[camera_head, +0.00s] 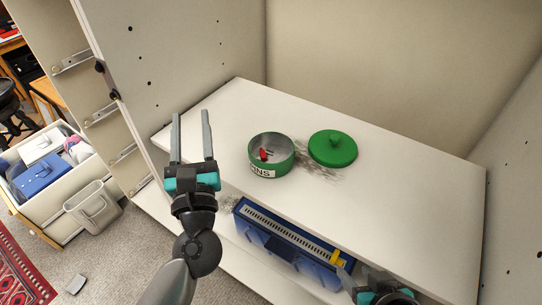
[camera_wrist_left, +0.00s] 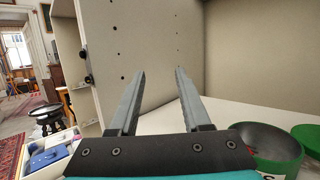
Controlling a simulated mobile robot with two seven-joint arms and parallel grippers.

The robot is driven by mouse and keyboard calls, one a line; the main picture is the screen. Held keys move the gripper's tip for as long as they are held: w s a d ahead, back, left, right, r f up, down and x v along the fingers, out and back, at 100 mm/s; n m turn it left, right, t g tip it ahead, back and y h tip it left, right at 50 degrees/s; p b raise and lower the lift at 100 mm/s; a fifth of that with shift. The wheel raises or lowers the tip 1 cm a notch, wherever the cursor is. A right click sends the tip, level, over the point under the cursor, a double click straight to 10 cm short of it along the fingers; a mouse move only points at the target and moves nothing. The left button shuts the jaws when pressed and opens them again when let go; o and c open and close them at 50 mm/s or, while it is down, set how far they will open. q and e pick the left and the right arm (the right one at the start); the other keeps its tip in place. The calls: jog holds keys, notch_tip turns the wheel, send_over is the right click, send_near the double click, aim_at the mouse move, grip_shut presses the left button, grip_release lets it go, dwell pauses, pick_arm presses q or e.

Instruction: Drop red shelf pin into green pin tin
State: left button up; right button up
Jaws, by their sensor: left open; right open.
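The green pin tin (camera_head: 284,162), with a label ending in "NS", stands open on the white shelf. The red shelf pin (camera_head: 264,154) lies inside it, against the grey inner floor. The tin's rim also shows at the lower right of the left wrist view (camera_wrist_left: 272,142). The green lid (camera_head: 333,149) lies apart on the shelf, right of the tin. My left gripper (camera_head: 190,114) is open and empty, left of the tin; its spread fingers show in the left wrist view (camera_wrist_left: 160,72). My right gripper (camera_head: 346,275) is at the bottom right, open and partly cut off.
A blue case (camera_head: 285,243) with a slotted pale top sits below the shelf's front edge. A yellow piece (camera_head: 337,257) is at its right end, close to my right gripper. Cabinet walls close in the shelf at the left, back and right. The shelf's right part is clear.

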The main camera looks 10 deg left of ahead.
pick_arm(q)
jog(key=w+a+r+n+g+y, duration=0.3)
jog(key=w+a+g+y, duration=0.1)
jog(key=w+a+r+n+g+y, duration=0.3)
jog(key=w+a+g+y, duration=0.1)
jog(key=a, duration=0.1)
jog(key=w+a+r+n+g+y, duration=0.3)
jog(key=w+a+r+g+y, duration=0.1)
jog(key=w, duration=0.1)
jog(key=shift+w+a, duration=0.1)
jog(key=shift+a, duration=0.05)
dwell(0.4)
dwell(0.4)
